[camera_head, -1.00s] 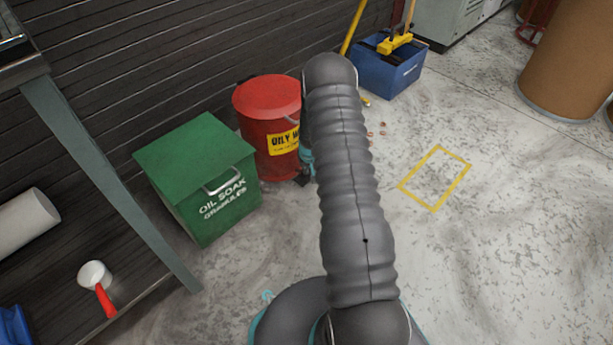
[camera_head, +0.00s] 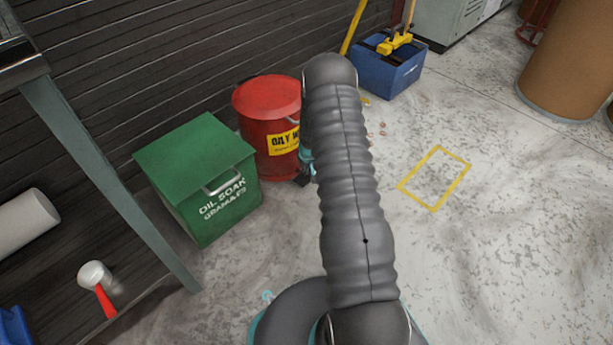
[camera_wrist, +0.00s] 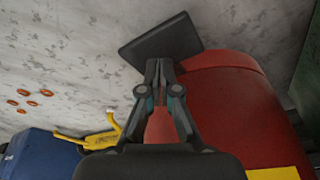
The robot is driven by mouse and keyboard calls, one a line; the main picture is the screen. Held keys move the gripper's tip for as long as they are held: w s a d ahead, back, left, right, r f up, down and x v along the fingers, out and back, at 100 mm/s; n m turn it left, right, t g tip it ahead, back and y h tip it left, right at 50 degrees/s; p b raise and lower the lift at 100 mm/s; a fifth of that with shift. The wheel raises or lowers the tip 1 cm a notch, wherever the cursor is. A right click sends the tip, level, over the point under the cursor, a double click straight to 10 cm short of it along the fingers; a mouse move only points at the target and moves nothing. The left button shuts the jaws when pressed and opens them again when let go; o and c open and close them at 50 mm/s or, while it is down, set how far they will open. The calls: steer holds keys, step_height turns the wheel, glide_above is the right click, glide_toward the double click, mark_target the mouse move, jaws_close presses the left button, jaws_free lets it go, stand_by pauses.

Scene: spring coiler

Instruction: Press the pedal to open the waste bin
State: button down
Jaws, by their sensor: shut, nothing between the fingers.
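The red waste bin (camera_head: 262,105) with a yellow label stands against the dark wall, partly hidden by my arm. Its lid (camera_head: 268,90) looks closed. In the wrist view the bin (camera_wrist: 235,115) fills the right side. A flat black pedal (camera_wrist: 165,40) sticks out at its base, over the floor. My gripper (camera_wrist: 160,66) is shut, with its fingertips at the pedal's near edge. I cannot tell whether they touch it. Something red shows between the finger linkages. In the head view my arm hides most of the gripper.
A green oil soak granules box (camera_head: 200,175) stands left of the bin. A blue mop bucket (camera_head: 388,75) is behind to the right. A metal table leg (camera_head: 105,170) rises at the left.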

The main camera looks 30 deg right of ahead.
mark_target(307, 177)
steer(key=shift+f, duration=0.15)
steer(key=shift+f, duration=2.15)
steer(key=shift+s+r, duration=0.1)
steer(key=shift+d+p+v, duration=0.2)
steer(key=shift+p+v, duration=0.15)
steer(key=shift+v, duration=1.2)
steer(key=shift+d+p+v, duration=0.2)
steer(key=shift+p+v, duration=0.15)
steer(key=shift+v, duration=1.2)
steer(key=shift+s, duration=0.1)
